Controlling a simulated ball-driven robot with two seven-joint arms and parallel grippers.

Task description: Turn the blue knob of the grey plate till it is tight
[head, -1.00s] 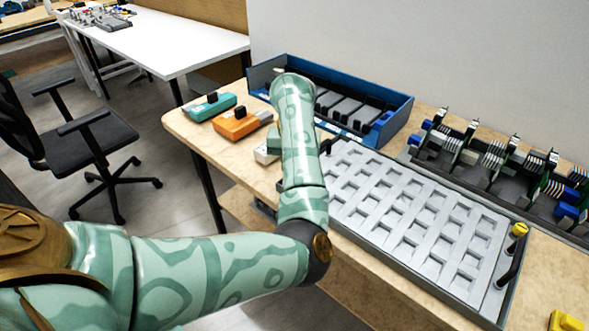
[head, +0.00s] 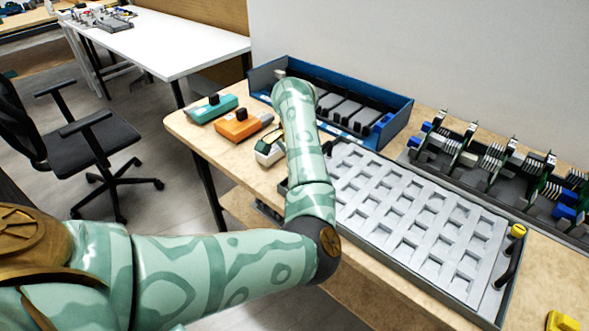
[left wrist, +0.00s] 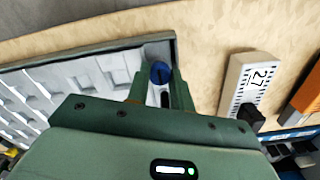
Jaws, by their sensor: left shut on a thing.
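The grey plate (head: 412,215) is a light panel with rows of square recesses, set in a dark-rimmed tray on the wooden table. Its near-left corner also shows in the left wrist view (left wrist: 70,70). The blue knob (left wrist: 160,72) stands at that corner. My left gripper (left wrist: 160,82) has its two green fingers on either side of the knob and is shut on it. In the head view my left arm hides the knob and the gripper. My right gripper is in neither view.
A white device with a scale (left wrist: 247,86) lies close beside the gripper. Orange (head: 243,125) and teal (head: 212,108) devices lie farther left. A blue bin (head: 400,108) stands behind, and a rack of boards (head: 490,165) at right. A yellow knob (head: 518,231) marks the plate's far corner.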

